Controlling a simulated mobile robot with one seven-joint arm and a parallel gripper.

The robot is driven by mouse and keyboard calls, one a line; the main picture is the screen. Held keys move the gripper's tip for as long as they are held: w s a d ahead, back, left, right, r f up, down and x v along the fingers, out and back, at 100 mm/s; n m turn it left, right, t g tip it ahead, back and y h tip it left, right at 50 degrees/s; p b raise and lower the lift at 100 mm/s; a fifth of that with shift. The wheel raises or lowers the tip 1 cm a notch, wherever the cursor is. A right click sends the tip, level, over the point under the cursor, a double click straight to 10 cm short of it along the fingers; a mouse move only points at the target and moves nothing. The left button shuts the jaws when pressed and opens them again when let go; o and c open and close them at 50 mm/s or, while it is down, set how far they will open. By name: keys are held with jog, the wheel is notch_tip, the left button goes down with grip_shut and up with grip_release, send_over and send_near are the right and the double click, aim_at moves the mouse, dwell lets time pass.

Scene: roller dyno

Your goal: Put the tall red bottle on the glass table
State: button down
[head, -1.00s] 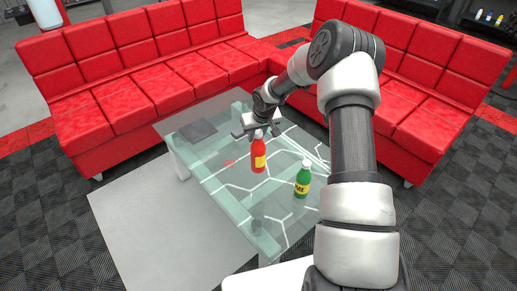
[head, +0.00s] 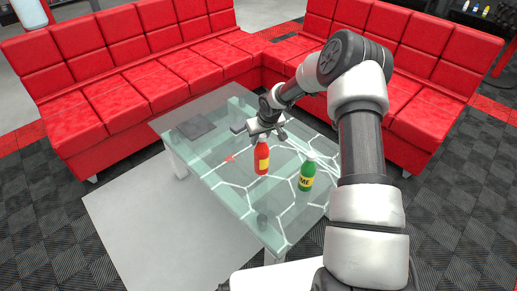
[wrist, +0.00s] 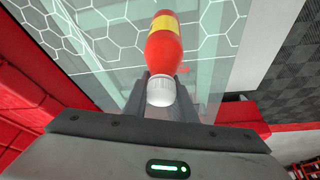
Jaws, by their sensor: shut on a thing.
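The tall red bottle (head: 262,160) has a yellow label and a white cap and is upright at the glass table (head: 232,190). The head view does not show clearly whether its base touches the glass. My gripper (head: 263,134) is shut on the bottle near its white cap. In the wrist view the red bottle (wrist: 163,52) hangs between the two fingers (wrist: 161,90), cap toward the palm. A green bottle (head: 306,174) with a yellow label and white cap stands on the glass to the right of the red one.
The table's left middle is clear glass.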

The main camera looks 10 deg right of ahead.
jog(key=shift+f+b, duration=0.5)
jog(key=shift+f, duration=1.85)
jog(key=shift+f, duration=0.2)
jog(key=c, duration=1.5)
grip_release()
jog(key=shift+o, duration=0.2)
